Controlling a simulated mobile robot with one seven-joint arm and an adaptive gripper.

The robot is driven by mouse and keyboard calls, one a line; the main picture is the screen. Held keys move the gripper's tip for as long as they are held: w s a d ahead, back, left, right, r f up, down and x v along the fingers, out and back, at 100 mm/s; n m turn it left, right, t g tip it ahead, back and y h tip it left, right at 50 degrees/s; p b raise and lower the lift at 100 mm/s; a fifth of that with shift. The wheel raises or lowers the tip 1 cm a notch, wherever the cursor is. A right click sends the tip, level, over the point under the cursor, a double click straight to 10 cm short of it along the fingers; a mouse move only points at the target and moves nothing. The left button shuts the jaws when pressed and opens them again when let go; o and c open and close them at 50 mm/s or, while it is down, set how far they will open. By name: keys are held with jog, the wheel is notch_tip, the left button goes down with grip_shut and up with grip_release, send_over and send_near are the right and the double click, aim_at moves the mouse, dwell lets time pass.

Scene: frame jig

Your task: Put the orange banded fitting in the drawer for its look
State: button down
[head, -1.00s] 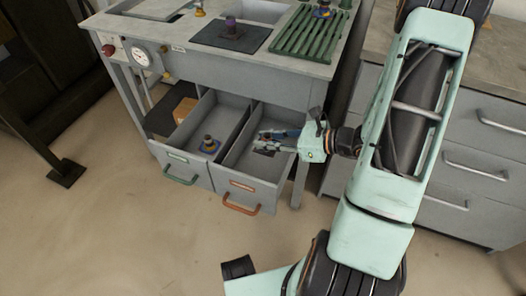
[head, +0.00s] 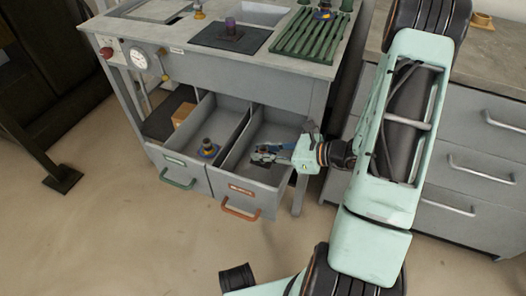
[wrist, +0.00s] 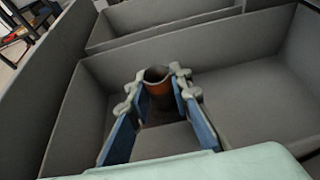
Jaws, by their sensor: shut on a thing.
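The orange banded fitting (wrist: 157,86) is between my gripper's fingertips in the wrist view, an upright hollow cylinder with an orange-brown side and grey rim. My gripper (wrist: 160,92) is shut on it, inside a grey open drawer. In the head view my gripper (head: 264,154) reaches into the right drawer (head: 236,172), which has an orange handle (head: 240,210). The fitting is hard to make out there. The left drawer (head: 172,156), with a green handle (head: 177,181), is also open. Whether the fitting touches the drawer floor I cannot tell.
A grey cabinet (head: 470,150) stands to the right.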

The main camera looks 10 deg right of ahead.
jog(key=shift+f, duration=0.35)
jog(key=c, duration=1.7)
grip_release()
jog(key=shift+c, duration=0.2)
jog(key=shift+r, duration=0.15)
jog(key=shift+r, duration=0.2)
jog(key=p+v, duration=0.4)
jog(key=v, duration=0.8)
jog(key=shift+r, duration=0.35)
